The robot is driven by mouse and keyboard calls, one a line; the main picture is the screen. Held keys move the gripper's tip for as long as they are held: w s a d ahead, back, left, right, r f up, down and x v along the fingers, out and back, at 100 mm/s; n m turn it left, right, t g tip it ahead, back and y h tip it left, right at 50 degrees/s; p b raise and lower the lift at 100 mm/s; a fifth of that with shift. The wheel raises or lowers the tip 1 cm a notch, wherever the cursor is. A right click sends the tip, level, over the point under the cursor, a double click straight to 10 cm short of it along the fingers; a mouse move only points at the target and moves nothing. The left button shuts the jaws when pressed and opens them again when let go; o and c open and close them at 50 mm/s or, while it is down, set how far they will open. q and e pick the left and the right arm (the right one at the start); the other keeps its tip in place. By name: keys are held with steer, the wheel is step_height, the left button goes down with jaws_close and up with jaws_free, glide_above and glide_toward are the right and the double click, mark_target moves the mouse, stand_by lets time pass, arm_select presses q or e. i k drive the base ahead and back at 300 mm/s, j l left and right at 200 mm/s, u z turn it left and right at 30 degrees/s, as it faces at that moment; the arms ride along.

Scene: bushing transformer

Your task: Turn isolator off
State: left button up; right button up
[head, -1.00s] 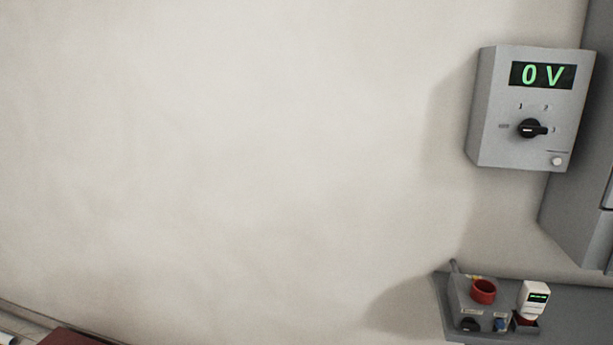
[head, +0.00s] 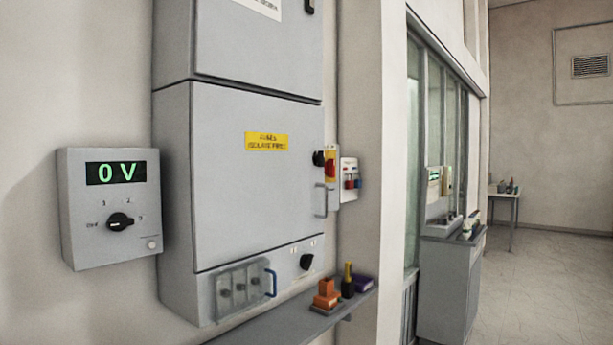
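A tall grey cabinet (head: 230,180) fills the middle left of the head view, with a yellow label (head: 267,142) on its door. On its right side is a black knob (head: 318,158) beside a red and yellow plate (head: 331,165). A second black knob (head: 307,262) sits low on the cabinet front. I cannot tell from the lettering which of these is the isolator. A grey box (head: 108,240) on the wall at left reads "0 V" and has a black rotary knob (head: 120,222). Neither gripper is in view.
A clear-covered panel with a blue handle (head: 271,282) projects at the cabinet's bottom. A shelf (head: 285,325) below holds orange, black and purple items. A white holder (head: 349,180) hangs beside the cabinet. A grey counter (head: 446,285) stands further right, with open floor (head: 545,290) beyond.

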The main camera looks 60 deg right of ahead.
mark_target(329, 165)
steer(key=z, duration=2.2)
